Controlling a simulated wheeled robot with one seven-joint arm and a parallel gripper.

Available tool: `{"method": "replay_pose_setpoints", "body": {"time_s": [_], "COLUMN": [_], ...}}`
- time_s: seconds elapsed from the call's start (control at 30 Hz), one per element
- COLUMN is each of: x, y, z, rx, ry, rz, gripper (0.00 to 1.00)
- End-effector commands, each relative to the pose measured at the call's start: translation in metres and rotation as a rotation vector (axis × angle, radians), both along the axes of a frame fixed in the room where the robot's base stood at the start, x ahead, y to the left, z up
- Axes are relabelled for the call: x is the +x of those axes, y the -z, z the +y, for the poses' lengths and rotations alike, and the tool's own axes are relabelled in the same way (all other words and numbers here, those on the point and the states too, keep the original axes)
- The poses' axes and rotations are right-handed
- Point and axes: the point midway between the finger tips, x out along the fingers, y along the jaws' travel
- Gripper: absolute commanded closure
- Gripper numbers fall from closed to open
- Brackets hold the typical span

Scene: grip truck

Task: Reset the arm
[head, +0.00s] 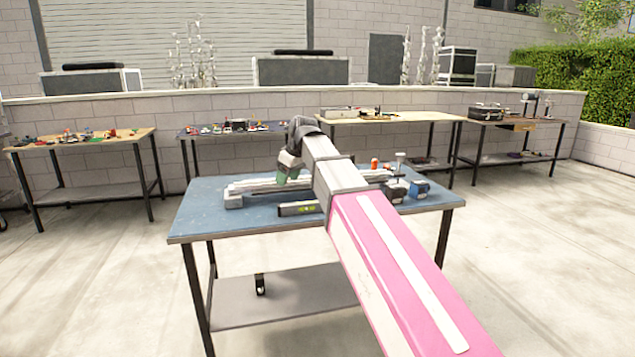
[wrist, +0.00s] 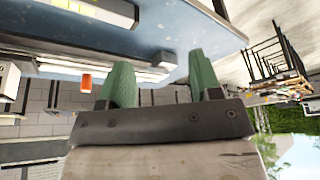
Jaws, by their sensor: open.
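My arm reaches forward from the lower right over a blue-topped table (head: 190,222), its pink and white link in front. The arm is bent down at its far end. My gripper (head: 281,178) hangs over the table's back part, near a long grey rail-like piece (head: 250,185). In the wrist view my gripper (wrist: 160,62) shows two green fingers spread apart with nothing between them. The arm hides part of the tabletop in the head view.
A level with a yellow-green window (head: 298,208), an orange cylinder (head: 374,163) and a blue boxy tool (head: 419,189) lie on the table. Other tool-covered tables (head: 85,143) stand along the block wall. The table's front left is bare, and open concrete floor surrounds it.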

Motion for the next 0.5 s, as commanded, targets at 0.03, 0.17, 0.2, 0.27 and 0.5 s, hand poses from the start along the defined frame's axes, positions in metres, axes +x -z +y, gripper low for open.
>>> {"method": "replay_pose_setpoints", "body": {"time_s": [0.03, 0.17, 0.2, 0.27, 0.5], "x": [-0.001, -0.001, -0.001, -0.002, -0.006], "y": [0.006, 0.022, 0.027, 0.036, 0.086], "z": [-0.004, -0.013, -0.017, -0.023, -0.054], "rx": [-0.002, -0.008, -0.010, -0.013, -0.032], "ry": [0.011, 0.043, 0.054, 0.073, 0.176], "rz": [0.005, 0.019, 0.023, 0.031, 0.071], "gripper": [0.42, 0.42, 0.42, 0.42, 0.42]}}
